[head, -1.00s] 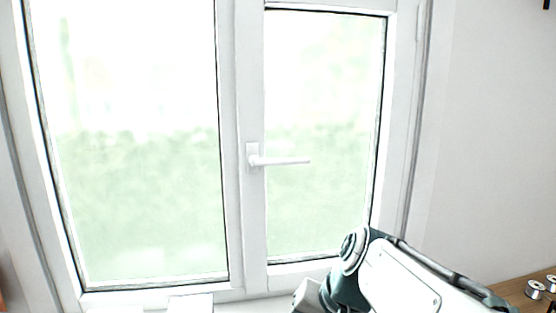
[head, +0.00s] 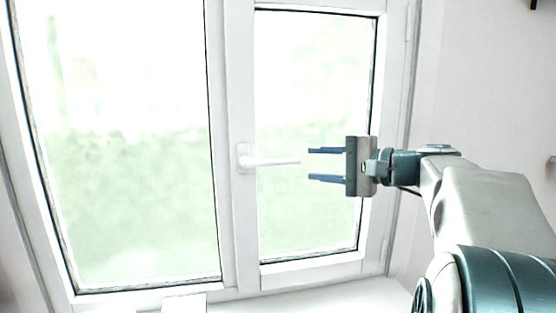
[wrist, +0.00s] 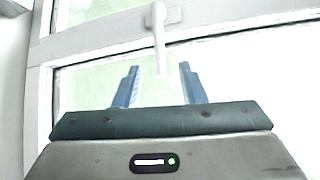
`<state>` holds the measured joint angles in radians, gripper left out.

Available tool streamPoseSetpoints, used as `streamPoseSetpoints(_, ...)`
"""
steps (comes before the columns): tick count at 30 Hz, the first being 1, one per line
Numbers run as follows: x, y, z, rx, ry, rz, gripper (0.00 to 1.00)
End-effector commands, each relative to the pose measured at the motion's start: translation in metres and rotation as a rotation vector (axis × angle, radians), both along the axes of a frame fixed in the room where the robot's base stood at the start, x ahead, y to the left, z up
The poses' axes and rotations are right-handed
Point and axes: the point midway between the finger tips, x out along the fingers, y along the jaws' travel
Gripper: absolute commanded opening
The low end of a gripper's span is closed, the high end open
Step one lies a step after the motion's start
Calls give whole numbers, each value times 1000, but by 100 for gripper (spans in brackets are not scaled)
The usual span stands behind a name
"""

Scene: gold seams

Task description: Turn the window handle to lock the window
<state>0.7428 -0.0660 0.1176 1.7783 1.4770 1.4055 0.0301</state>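The white window handle (head: 268,162) sits on the frame between the two panes. Its lever points horizontally to the right. My gripper (head: 312,164) is right of the lever's free end, with its two blue fingers pointing left, one above and one below the lever's level. The fingers are open and empty, and a small gap shows between them and the lever tip. In the wrist view the handle (wrist: 158,35) comes down from the top, its end near the gap between the open fingers (wrist: 160,78). The window (head: 310,130) looks closed.
A white sill (head: 330,300) runs below the window, with a pale flat object (head: 184,303) on it at the lower left. A plain wall (head: 480,80) stands on the right. The space in front of the left pane (head: 120,150) is clear.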

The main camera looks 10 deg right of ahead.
Motion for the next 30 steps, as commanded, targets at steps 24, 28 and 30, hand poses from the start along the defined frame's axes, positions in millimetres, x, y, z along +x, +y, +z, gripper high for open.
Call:
streamPoseSetpoints(24,69,70,-12,-2,0,-1,37)
streamPoseSetpoints(28,69,70,-12,-2,0,-1,29)
streamPoseSetpoints(30,69,70,-12,-2,0,-1,9)
